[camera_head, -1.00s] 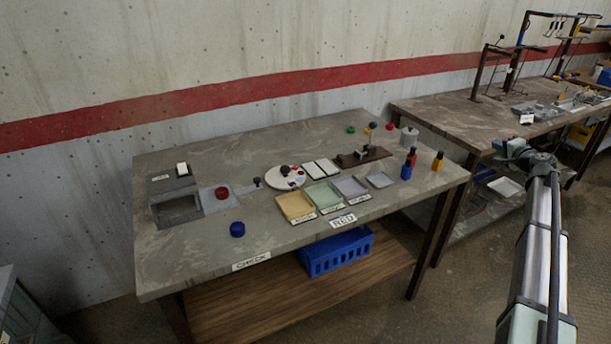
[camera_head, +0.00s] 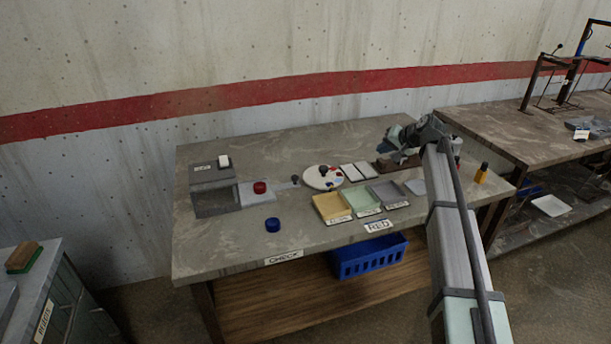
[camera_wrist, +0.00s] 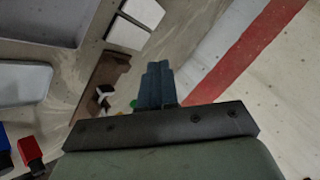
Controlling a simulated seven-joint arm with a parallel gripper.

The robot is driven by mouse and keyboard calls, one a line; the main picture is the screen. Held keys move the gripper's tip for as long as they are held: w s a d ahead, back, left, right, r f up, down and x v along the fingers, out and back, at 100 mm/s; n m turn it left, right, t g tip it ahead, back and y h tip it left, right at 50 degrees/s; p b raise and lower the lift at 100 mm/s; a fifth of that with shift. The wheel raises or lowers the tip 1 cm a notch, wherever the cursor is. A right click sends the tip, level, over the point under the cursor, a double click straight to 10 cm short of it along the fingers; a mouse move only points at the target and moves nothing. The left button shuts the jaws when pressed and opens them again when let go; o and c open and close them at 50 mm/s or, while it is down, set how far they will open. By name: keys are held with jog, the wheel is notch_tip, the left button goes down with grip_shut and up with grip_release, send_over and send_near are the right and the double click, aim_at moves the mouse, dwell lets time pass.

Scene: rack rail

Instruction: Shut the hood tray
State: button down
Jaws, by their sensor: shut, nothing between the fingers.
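The hood (camera_head: 213,203) is a grey box with a dark front panel at the left of the table in the head view. A light grey tray (camera_head: 246,198) sticks out of its right side, with a red round piece (camera_head: 260,187) on it. A thin rod with a dark knob (camera_head: 295,180) lies just right of the tray. My gripper (camera_head: 391,150) is over the right back part of the table, well right of the hood and tray. In the wrist view my gripper's fingers (camera_wrist: 156,85) are together and empty. The hood and tray are not in the wrist view.
A round white plate (camera_head: 313,182) with small coloured pieces stands right of the knob. Yellow (camera_head: 331,206), green (camera_head: 361,201) and grey (camera_head: 388,193) bins stand in front. A blue cap (camera_head: 272,225) lies before the tray.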

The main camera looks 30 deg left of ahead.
aim_at(264, 186)
jog(key=s+a+f+n+g+h, duration=0.2)
jog(key=s+a+n+g, duration=0.1)
jog(key=s+a, duration=1)
jog(key=x, duration=0.6)
jog(key=w+a+x, duration=0.1)
jog(key=x, duration=0.3)
jog(key=shift+r, duration=0.3)
jog(key=a, duration=0.3)
jog(key=shift+s+f, duration=0.3)
jog(key=shift+s, duration=0.1)
jog(key=shift+s+a, duration=0.1)
jog(key=shift+a, duration=0.25)
jog(key=shift+a+f, duration=0.1)
jog(key=shift+s, duration=0.1)
jog(key=s+a, duration=0.9)
jog(key=shift+s+a, duration=0.1)
jog(key=shift+s, duration=0.05)
